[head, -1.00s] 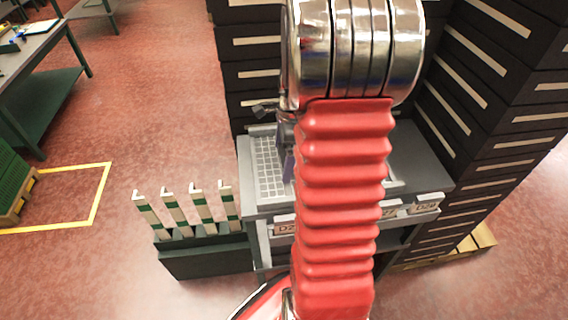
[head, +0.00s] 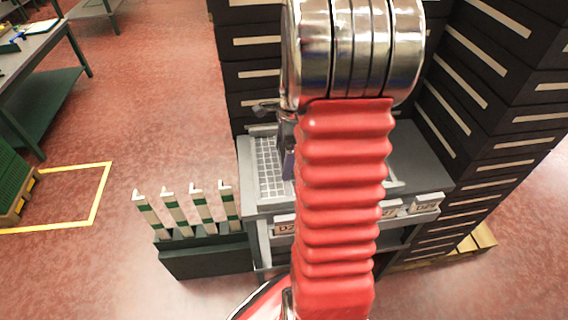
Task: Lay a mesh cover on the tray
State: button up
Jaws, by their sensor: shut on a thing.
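A pale mesh cover (head: 268,170) with a square grid shows at the left part of the grey bench, just left of my arm. My gripper (head: 289,163) shows only as a dark finger at the right edge of the mesh. It is shut on the mesh cover, though my red arm hides most of the grip. The tray cannot be told apart from the grey surface around and under the mesh. I cannot tell whether the mesh touches what is below it.
The grey bench (head: 415,165) has clear surface right of my arm and labels on its front. Tall stacks of black crates (head: 500,90) stand behind and to the right. A dark green rack (head: 205,257) with several upright pale-and-green pieces stands at left. Open red floor lies further left.

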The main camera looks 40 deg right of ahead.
jog(key=shift+c, duration=1)
jog(key=shift+r, duration=0.1)
notch_tip(320, 180, up, 10)
jog(key=shift+f, duration=0.1)
